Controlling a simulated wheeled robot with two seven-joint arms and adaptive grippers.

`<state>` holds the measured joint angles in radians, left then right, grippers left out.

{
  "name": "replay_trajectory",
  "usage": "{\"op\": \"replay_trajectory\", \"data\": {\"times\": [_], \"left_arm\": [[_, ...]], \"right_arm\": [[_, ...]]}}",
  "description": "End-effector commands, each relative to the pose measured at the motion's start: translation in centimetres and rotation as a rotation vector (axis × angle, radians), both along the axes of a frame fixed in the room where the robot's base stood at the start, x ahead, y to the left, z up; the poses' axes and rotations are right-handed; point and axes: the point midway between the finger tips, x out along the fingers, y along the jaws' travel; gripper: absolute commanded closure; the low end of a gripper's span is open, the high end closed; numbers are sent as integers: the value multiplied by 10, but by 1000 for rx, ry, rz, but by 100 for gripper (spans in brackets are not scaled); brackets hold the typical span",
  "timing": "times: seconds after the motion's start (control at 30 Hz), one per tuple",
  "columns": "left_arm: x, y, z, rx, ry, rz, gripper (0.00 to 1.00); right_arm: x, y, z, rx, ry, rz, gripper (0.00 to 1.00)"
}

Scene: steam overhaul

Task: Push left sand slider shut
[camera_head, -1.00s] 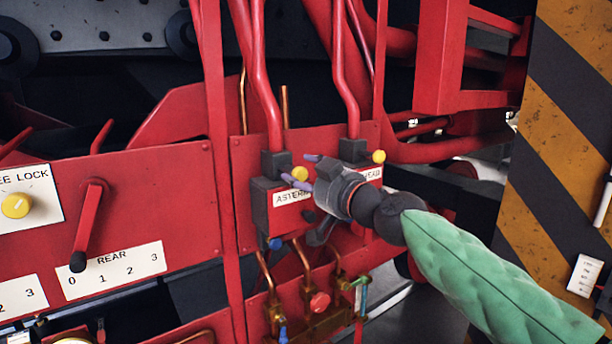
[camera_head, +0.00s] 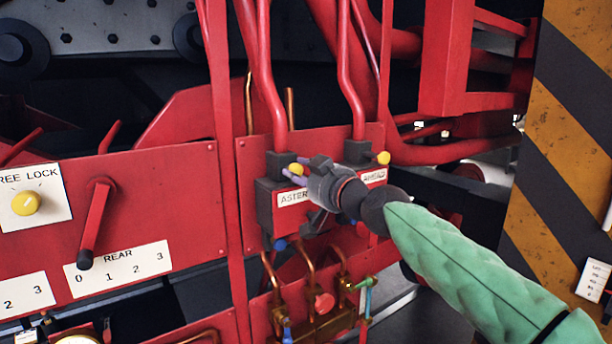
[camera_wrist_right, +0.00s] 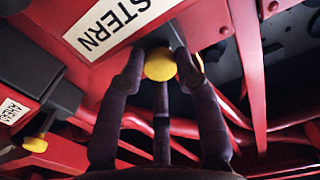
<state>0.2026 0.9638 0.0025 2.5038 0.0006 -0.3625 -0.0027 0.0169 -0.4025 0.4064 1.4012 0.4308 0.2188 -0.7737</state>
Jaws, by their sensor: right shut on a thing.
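The left sand slider's yellow knob (camera_head: 295,168) sits close by the dark block above the ASTERN label (camera_head: 293,198). The wrist view shows this knob (camera_wrist_right: 160,64) between my fingers, against the dark block. My right gripper (camera_head: 297,169) is shut on the knob, reaching in from the right; its fingers partly hide the knob in the head view. The right slider's yellow knob (camera_head: 384,158), above the AHEAD label (camera_head: 374,177), stands further out from its block. My left gripper is not in view.
Red pipes (camera_head: 268,90) rise just above the slider boxes. Copper pipes and a brass valve group (camera_head: 318,318) lie below. A red lever (camera_head: 95,222) with a REAR scale is at the left. A striped pillar (camera_head: 565,150) stands at the right, beside my right arm.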

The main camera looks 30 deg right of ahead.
Motion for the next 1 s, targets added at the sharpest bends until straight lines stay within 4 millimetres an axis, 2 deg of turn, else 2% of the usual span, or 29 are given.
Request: {"op": "replay_trajectory", "data": {"times": [0.03, 0.13, 0.17, 0.23, 1.0], "left_arm": [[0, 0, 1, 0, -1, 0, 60], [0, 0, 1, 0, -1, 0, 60], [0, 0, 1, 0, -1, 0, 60], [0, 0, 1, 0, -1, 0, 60], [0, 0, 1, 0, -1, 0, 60]], "right_arm": [[-2, -2, 8, 1, -15, -6, 100], [-2, -2, 8, 1, -16, -7, 100], [-2, -3, 9, 1, -17, -7, 64], [-2, -3, 9, 1, -17, -7, 44], [-5, -1, 3, 0, -4, -2, 43]]}}
